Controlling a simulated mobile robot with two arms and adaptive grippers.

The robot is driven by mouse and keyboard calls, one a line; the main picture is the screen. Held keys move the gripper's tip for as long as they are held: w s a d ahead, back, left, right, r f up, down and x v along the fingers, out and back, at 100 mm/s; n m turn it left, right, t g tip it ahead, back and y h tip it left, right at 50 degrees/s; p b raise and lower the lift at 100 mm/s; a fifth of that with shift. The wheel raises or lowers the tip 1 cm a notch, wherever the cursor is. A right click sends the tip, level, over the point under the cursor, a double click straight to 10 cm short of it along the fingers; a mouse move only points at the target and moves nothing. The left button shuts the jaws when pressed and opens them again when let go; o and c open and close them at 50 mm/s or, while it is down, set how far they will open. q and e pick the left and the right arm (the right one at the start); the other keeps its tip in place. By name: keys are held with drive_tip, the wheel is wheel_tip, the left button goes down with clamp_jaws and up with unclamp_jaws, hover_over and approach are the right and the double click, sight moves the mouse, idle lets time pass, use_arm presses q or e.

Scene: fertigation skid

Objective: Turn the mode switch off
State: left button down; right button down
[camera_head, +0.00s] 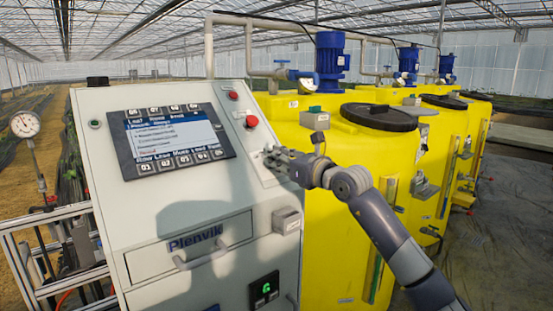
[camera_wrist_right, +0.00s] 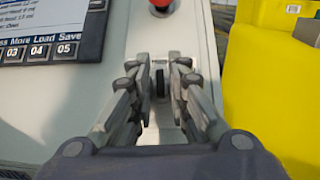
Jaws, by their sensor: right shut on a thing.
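The mode switch (camera_wrist_right: 160,84) shows in the right wrist view as a dark narrow knob on a light plate, between my fingertips. My right gripper (camera_wrist_right: 160,88) is shut on it, with one finger on each side. In the head view my right gripper (camera_head: 274,163) is at the right side of the panel's sloped face, and its fingers hide the switch. The switch's position marks cannot be read. My left gripper is not in view.
The grey control cabinet (camera_head: 150,211) carries a display (camera_head: 170,139) left of the gripper and a red mushroom button (camera_head: 251,121) just above it. A grey box (camera_head: 287,220) juts out below. Yellow tanks (camera_head: 345,150) stand close on the right.

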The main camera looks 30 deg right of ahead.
drive_tip(key=shift+d+n+g+y+b, duration=0.15)
drive_tip(key=shift+n+y+b, duration=0.1)
drive_tip(key=shift+n+y, duration=0.45)
drive_tip(key=shift+d+n+g+y+b, duration=0.1)
drive_tip(key=shift+n+g+y+b, duration=0.1)
drive_tip(key=shift+n+y, duration=0.45)
drive_tip(key=n+g+y, duration=0.1)
drive_tip(key=n+y, duration=0.1)
drive_tip(key=n, duration=0.2)
drive_tip(key=shift+r, duration=0.15)
drive_tip(key=shift+r+n+g+y+p, duration=0.1)
drive_tip(key=shift+n+g+y+p, duration=0.25)
drive_tip(key=shift+n+g+y, duration=0.55)
drive_tip(key=shift+n+g+y+p, duration=0.55)
drive_tip(key=shift+n+g+p, duration=0.1)
drive_tip(key=shift+n, duration=0.7)
drive_tip(key=c, duration=1.7)
unclamp_jaws()
drive_tip(key=shift+f, duration=0.2)
